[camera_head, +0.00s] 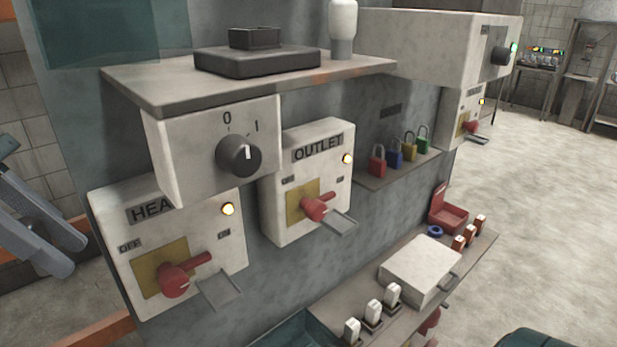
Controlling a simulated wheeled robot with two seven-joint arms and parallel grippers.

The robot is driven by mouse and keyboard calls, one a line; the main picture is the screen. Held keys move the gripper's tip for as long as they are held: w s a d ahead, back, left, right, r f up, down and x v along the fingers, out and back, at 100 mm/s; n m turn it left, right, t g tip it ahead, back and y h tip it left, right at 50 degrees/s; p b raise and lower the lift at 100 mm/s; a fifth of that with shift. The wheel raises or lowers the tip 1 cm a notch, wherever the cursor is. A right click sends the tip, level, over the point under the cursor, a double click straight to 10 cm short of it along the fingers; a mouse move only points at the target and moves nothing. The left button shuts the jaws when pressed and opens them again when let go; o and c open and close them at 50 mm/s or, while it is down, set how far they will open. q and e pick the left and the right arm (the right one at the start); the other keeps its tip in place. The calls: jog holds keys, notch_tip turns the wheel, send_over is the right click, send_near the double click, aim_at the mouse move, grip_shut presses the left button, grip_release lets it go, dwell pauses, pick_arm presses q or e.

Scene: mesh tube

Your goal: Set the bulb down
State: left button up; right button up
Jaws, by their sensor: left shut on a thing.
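My left gripper (62,238) is at the left edge, to the left of the HEA-marked switch box, with long grey-blue parts slanting down to the right. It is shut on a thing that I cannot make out. A white, bulb-like piece (343,18) with a narrower grey lower part stands upright at the back of the upper shelf (150,88). No gripper touches it, and I cannot tell whether it is the task's bulb. My right gripper is not in view.
A black stepped block (257,60) sits on the upper shelf. Below are a dial box (190,150), the HEA box (110,215) and the OUTLET box (285,150), with red levers sticking out. Several coloured padlocks (395,158) stand on a ledge. A white box (420,265) occupies the lower shelf.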

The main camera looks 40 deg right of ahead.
pick_arm(q)
jog(key=w+a+f+m+g+y+b, duration=0.1)
jog(key=a+f+m, duration=0.3)
jog(key=f, duration=0.9)
jog(key=w+a+f+m+g+y+b, duration=0.15)
jog(key=a+f, duration=0.45)
jog(key=f, duration=0.7)
jog(key=s+a+f+m+y, duration=0.1)
jog(key=s+a+f+m, duration=0.1)
jog(key=f, duration=0.5)
jog(key=s+a+f+m+y, duration=0.1)
jog(key=s+a+f+m, duration=0.2)
jog(key=f, duration=0.3)
jog(key=s+a+f+m+y+b, duration=0.1)
jog(key=s+a+f+m, duration=0.1)
jog(key=s+a+f, duration=0.2)
notch_tip(320, 180, down, 4)
jog(key=shift+s+a+r+g, duration=0.15)
jog(key=shift+s+a+g, duration=0.15)
jog(key=shift+a+g, duration=0.15)
jog(key=shift+d+m, duration=0.1)
jog(key=shift+m, duration=0.15)
